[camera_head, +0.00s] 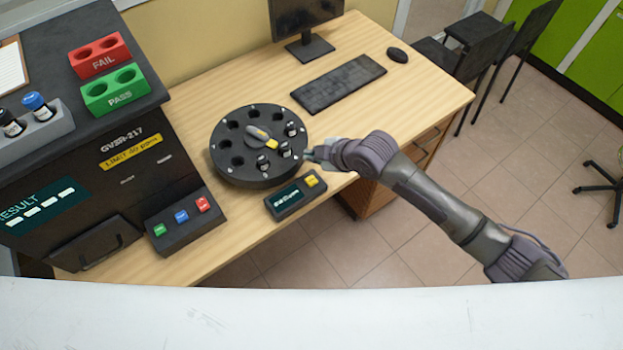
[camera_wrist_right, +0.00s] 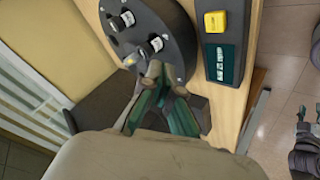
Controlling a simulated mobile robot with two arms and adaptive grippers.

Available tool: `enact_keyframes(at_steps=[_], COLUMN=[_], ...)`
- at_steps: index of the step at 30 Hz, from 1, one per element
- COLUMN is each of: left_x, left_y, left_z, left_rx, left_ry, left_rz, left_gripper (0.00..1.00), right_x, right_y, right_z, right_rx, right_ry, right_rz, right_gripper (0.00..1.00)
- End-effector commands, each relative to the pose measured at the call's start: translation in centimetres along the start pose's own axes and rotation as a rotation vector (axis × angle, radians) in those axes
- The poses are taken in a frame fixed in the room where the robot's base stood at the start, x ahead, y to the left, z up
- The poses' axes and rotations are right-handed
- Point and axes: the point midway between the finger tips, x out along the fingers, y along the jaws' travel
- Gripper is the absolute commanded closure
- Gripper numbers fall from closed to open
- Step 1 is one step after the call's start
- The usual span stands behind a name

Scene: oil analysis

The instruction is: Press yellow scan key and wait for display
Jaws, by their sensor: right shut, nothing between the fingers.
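The yellow scan key (camera_head: 311,181) sits at the right end of a small dark scanner box (camera_head: 289,209) near the table's front edge. The box has a lit display (camera_head: 287,195) with small text that I cannot read. In the right wrist view the yellow key (camera_wrist_right: 215,22) and the teal display (camera_wrist_right: 222,64) show clearly, with nothing on the key. My right gripper (camera_head: 312,155) is shut and empty, beside the round carousel and behind the key, apart from it. It also shows in the right wrist view (camera_wrist_right: 164,78).
A black carousel (camera_head: 225,168) holding several vials stands just behind the box. A control panel with green, blue and red keys (camera_head: 181,216) stands left. The analyser (camera_head: 135,190), keyboard (camera_head: 339,83), monitor and FAIL and PASS racks (camera_head: 115,92) lie further off.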

Motion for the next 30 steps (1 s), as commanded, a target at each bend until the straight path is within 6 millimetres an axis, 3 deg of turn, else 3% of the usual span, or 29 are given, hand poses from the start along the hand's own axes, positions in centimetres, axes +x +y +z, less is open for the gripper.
enact_keyframes(at_steps=[16, 30], left_x=[7.0, 7.7], left_y=[0.1, 0.1], left_z=[0.7, 0.8], left_rx=[0.000, 0.000], left_ry=[-0.001, -0.001], left_rz=[0.000, -0.001], left_gripper=[0.60, 0.60], right_x=[4.8, 6.0], right_y=[-3.5, -4.4], right_z=[3.5, 4.3], right_rx=[0.001, 0.001], right_ry=[-0.001, 0.000], right_rz=[0.000, 0.000], right_gripper=[1.00, 1.00])
